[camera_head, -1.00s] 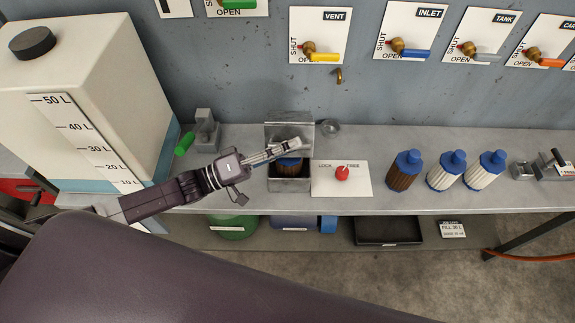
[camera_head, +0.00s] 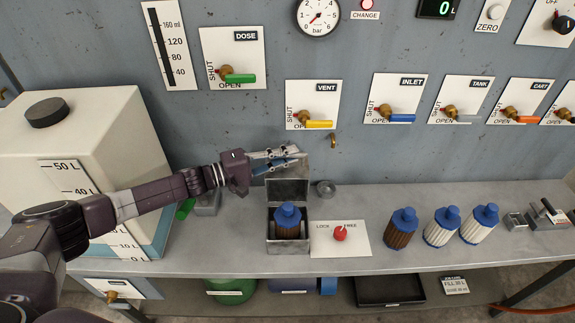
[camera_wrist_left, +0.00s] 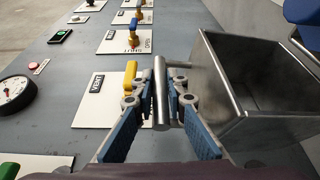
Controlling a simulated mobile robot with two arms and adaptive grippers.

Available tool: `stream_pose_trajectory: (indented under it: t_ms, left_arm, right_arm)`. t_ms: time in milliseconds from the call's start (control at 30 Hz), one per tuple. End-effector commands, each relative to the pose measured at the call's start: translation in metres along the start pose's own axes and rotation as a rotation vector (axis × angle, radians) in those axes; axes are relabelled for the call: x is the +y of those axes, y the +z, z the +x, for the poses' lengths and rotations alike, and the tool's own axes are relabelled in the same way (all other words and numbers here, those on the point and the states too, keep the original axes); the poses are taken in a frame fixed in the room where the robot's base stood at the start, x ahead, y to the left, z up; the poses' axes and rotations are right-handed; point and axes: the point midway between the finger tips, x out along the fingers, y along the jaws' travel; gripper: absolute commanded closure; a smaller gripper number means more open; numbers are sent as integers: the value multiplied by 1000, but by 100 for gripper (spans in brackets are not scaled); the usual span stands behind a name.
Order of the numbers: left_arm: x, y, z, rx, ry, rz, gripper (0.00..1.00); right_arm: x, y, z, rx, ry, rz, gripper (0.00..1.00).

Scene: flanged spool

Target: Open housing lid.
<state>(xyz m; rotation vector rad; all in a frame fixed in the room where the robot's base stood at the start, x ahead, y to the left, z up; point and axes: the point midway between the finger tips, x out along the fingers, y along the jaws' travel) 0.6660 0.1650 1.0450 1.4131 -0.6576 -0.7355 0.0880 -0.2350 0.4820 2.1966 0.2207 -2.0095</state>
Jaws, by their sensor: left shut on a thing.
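The grey metal housing (camera_head: 288,247) stands on the bench with its top open. A brown cartridge with a blue cap (camera_head: 288,214) sits upright inside it. The housing lid (camera_head: 289,190) stands raised at the back of the housing. My left gripper (camera_head: 298,154) is at the top of the lid. In the left wrist view my left gripper (camera_wrist_left: 160,100) is shut on a round metal bar (camera_wrist_left: 161,85), which looks like the lid handle. The hollow metal lid (camera_wrist_left: 205,85) is just right of the fingers there. My right gripper is not in view.
A LOCK/FREE plate with a red knob (camera_head: 340,233) lies right of the housing. Several blue-capped cartridges stand further right, one of them brown (camera_head: 404,230). The VENT valve plate (camera_head: 312,105) is on the wall behind my gripper. A white tank (camera_head: 80,140) stands at the left.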

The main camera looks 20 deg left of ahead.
Motion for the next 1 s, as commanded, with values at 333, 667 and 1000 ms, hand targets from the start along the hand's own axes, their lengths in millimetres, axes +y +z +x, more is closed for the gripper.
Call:
stream_pose_trajectory:
  t_ms: [333,667,1000]
  left_arm:
    - [0,-18,8,0,-45,-123,100]
    - [-2,-19,9,-2,-53,-146,100]
    - [-2,-19,9,-2,-53,-144,73]
  right_arm:
    - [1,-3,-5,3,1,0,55]
    - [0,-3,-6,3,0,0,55]
    - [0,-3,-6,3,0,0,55]
